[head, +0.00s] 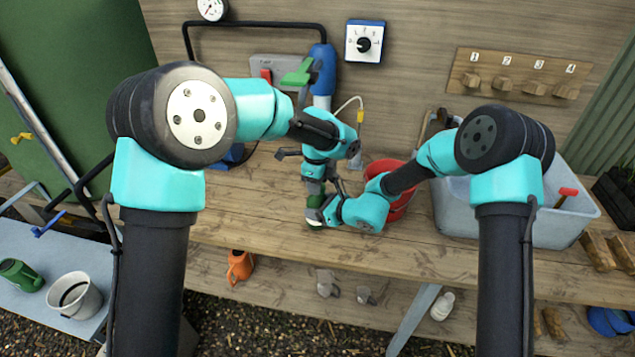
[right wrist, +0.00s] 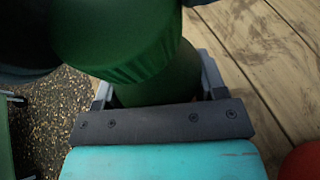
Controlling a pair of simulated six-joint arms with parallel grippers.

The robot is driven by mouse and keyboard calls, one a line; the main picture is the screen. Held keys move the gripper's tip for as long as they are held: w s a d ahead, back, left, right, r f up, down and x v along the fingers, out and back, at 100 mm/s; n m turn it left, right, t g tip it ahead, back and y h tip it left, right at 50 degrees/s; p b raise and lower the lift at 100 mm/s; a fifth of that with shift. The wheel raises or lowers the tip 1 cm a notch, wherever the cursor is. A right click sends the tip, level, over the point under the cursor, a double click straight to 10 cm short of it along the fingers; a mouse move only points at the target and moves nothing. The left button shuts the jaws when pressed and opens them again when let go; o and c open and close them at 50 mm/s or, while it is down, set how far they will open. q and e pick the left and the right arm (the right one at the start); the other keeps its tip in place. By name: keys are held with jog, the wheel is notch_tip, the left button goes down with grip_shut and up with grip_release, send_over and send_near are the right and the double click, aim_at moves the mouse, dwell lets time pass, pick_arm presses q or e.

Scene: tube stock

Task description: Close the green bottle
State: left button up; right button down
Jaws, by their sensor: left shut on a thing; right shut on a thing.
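The green bottle (head: 315,201) stands over the front half of the wooden bench, mostly hidden by my grippers. My right gripper (head: 318,215) is shut around its lower part. In the right wrist view the green bottle body (right wrist: 165,88) sits between the dark fingers. A wider green cap (right wrist: 120,45) with a ridged edge is directly above the body; it looks lined up with it, but I cannot tell if it is fully seated. My left gripper (head: 315,184) comes down from above and is shut at the cap, which its fingers largely hide.
A red bucket (head: 398,208) stands close behind my right gripper. A grey tub (head: 475,232) is to the right. A blue post (head: 322,62) with a green lever (head: 298,75) rises behind my left arm. The bench's front left (head: 235,210) is clear.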

pick_arm(q)
jog(key=shift+s+f, duration=0.1)
jog(key=shift+s, duration=0.1)
pick_arm(e)
jog(key=shift+w+d, duration=0.1)
jog(key=shift+w, duration=0.05)
pick_arm(q)
jog(key=o, duration=1)
jog(key=shift+w, duration=0.1)
jog(key=shift+r, duration=2.35)
jog(key=shift+o, duration=0.3)
jog(key=shift+d, duration=0.1)
jog(key=o, duration=0.5)
